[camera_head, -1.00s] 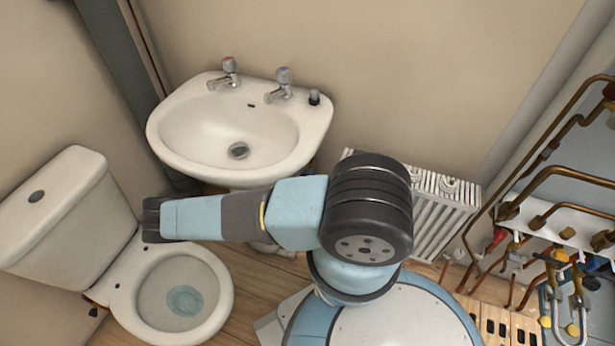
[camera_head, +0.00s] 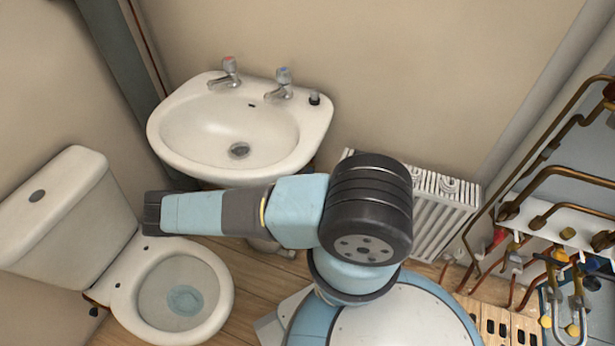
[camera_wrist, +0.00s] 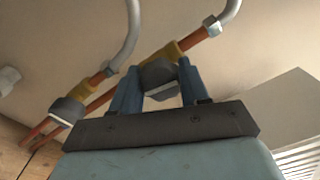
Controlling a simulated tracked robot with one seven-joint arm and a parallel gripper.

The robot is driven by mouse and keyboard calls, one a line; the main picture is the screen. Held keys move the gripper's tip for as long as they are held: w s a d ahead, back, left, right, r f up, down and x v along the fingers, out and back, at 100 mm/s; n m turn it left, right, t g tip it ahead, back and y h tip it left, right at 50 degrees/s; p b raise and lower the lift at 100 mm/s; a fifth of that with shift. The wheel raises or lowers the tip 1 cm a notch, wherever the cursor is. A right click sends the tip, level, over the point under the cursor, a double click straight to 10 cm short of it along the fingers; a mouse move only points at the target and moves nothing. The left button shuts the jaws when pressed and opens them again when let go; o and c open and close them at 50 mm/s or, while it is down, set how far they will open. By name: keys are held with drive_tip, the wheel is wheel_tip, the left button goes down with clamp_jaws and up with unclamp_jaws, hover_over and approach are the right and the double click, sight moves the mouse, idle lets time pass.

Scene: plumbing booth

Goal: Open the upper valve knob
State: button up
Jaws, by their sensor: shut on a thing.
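In the wrist view, a dark grey valve knob (camera_wrist: 158,76) sits on a yellow-brass valve body (camera_wrist: 166,56) on a pipe. It is the one farther from the wooden floor, so it appears to be the upper knob. My gripper (camera_wrist: 160,68) has its two blue fingers on either side of this knob and is shut on it. A second grey knob (camera_wrist: 68,109) sits lower left on another pipe, apart from the fingers. In the head view, the knobs and the fingers are hidden; my arm reaches left under the basin.
A white basin (camera_head: 300,130) with two taps is above my arm. A toilet (camera_head: 215,290) stands at left. A radiator (camera_head: 440,215) is behind my arm, and copper pipework (camera_head: 560,180) fills the right side. In the wrist view, grey pipes (camera_wrist: 133,30) run close to the fingers.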

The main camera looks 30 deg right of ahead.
drive_tip(key=shift+w+a+r, duration=0.1)
drive_tip(key=shift+w+a, duration=0.35)
drive_tip(key=shift+w, duration=0.05)
drive_tip(key=o, duration=1)
drive_tip(key=shift+s+d, duration=0.1)
drive_tip(key=shift+o, duration=0.2)
drive_tip(key=shift+s+d, duration=0.15)
drive_tip(key=v, duration=1.4)
drive_tip(key=shift+d+f, duration=0.15)
drive_tip(key=shift+f, duration=0.05)
